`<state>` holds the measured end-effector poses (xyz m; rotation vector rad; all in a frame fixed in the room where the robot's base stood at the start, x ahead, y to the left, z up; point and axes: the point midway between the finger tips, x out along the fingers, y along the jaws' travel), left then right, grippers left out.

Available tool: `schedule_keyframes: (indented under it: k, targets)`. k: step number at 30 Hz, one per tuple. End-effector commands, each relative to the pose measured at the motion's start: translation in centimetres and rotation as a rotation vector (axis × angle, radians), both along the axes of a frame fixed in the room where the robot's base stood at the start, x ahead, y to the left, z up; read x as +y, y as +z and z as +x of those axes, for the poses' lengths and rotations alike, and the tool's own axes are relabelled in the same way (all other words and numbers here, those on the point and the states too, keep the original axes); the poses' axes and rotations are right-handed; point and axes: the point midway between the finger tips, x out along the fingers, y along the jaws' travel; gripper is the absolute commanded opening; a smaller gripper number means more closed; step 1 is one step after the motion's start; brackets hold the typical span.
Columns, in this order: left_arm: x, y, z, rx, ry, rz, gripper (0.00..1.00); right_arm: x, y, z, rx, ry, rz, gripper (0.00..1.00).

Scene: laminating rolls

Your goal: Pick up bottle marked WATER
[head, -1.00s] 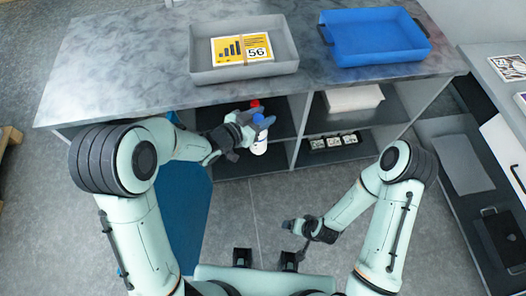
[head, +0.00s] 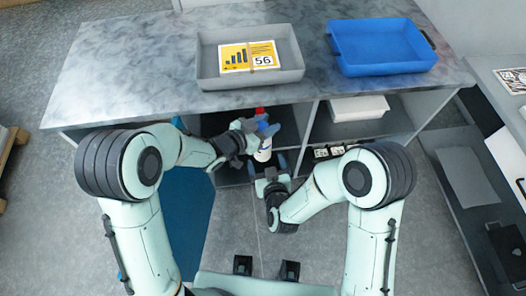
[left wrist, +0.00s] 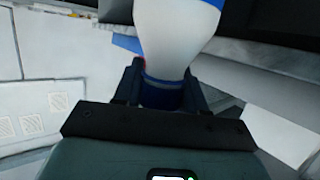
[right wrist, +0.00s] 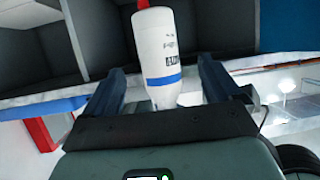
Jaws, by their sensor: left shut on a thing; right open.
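A white bottle (head: 263,155) with blue at its narrow end hangs from my left gripper (head: 258,132), in front of the shelf unit. In the left wrist view, the gripper (left wrist: 160,92) is shut on the blue narrow end of the bottle (left wrist: 175,30). My right gripper (head: 268,170) is open just below and in front of the bottle. In the right wrist view, the white bottle (right wrist: 158,48) shows a blue band and dark label letters, too partial to read fully. It lines up between the open fingers (right wrist: 162,90); I cannot tell whether they reach around it.
A red cap (head: 260,111) shows just behind my left gripper. A grey tray (head: 212,82) with a yellow card marked 56 and a blue tray (head: 385,69) stand on the counter (head: 130,80). A white box (head: 358,108) sits in the right compartment.

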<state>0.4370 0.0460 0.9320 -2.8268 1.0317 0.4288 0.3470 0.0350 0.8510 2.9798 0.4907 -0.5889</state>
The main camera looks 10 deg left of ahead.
Motion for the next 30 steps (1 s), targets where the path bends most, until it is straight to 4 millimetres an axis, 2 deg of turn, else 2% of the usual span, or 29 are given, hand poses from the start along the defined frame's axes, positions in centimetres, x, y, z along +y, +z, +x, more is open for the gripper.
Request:
schedule_keyframes:
  k: [6,12,18,26,28,30]
  targets:
    - [0.0,0.1,0.1,-0.004,0.0,-0.002,0.0,1.3,-1.8,3.8,0.002,0.0,-0.001,0.91]
    - [0.0,0.1,0.1,-0.004,0.0,-0.002,0.0,2.2,-2.8,6.3,0.002,0.001,0.0,0.91]
    - [0.0,0.1,0.1,-0.004,0.0,-0.002,0.0,2.5,-3.3,7.4,0.002,0.001,0.0,0.91]
    - [0.0,0.2,0.1,-0.004,0.0,-0.002,0.0,2.5,-3.3,7.5,0.002,0.001,0.0,0.91]
    - [0.0,0.1,0.1,-0.004,0.0,-0.002,0.0,2.6,-3.3,7.5,0.002,0.001,0.0,0.75]
    - [0.0,0.1,0.1,-0.004,0.0,-0.002,0.0,2.6,-3.3,7.5,0.002,0.002,0.0,0.52]
